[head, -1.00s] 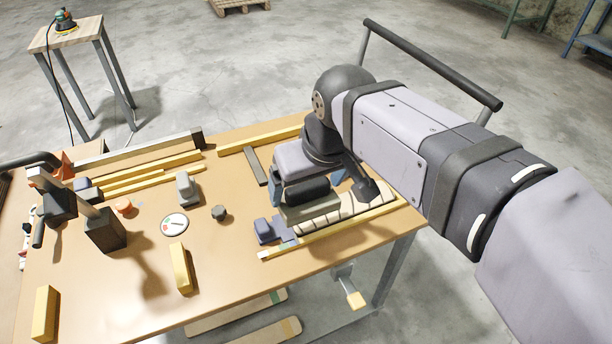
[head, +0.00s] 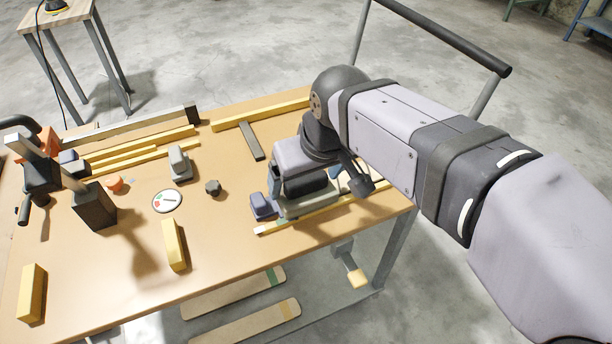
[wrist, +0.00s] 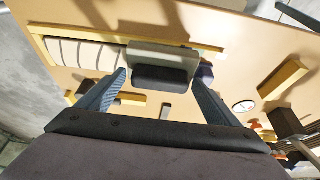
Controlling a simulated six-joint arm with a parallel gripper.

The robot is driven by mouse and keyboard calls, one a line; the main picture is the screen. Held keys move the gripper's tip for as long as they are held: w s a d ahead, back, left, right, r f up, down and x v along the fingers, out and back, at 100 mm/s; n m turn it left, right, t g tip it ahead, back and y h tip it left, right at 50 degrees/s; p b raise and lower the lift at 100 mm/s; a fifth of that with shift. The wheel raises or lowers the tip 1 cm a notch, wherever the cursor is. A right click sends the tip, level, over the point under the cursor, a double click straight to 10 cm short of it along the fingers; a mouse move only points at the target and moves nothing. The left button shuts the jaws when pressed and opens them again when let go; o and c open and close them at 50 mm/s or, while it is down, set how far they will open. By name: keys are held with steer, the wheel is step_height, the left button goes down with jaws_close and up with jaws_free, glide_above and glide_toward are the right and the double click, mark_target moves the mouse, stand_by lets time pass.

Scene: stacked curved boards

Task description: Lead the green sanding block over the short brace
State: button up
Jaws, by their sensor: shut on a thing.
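The green sanding block, dull grey-green with a dark grip on top, shows in the head view (head: 312,205) and the wrist view (wrist: 163,57). My gripper (head: 305,188) is shut on it, one finger at each end; the fingers also show in the wrist view (wrist: 158,88). The block is low at the table's front right, beside or over a pale ribbed strip (wrist: 85,53) that runs left from it in the wrist view. I cannot tell whether the block touches this strip, or whether the strip is the short brace. My arm hides much of this area in the head view.
A yellow bar (head: 275,227) runs along the block's near side, with a blue clamp-like piece (head: 262,207) at its left end. A dark bar (head: 251,141) and a dark knob (head: 213,187) lie farther left.

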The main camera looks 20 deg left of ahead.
mark_target(324, 174)
steer(key=shift+f+b, duration=0.45)
steer(key=shift+f, duration=0.2)
stand_by(0.3)
steer(key=shift+w+r, duration=0.1)
steer(key=shift+w+d+p, duration=0.5)
steer(key=shift+w+d, duration=0.4)
steer(key=shift+d, duration=0.05)
steer(key=shift+w+d, duration=0.15)
steer(key=shift+d, duration=0.05)
steer(key=shift+w+d+p, duration=0.35)
steer(key=shift+w+d, duration=0.6)
steer(key=shift+w+d+f, duration=0.15)
steer(key=shift+d+f, duration=0.05)
steer(key=shift+d, duration=0.05)
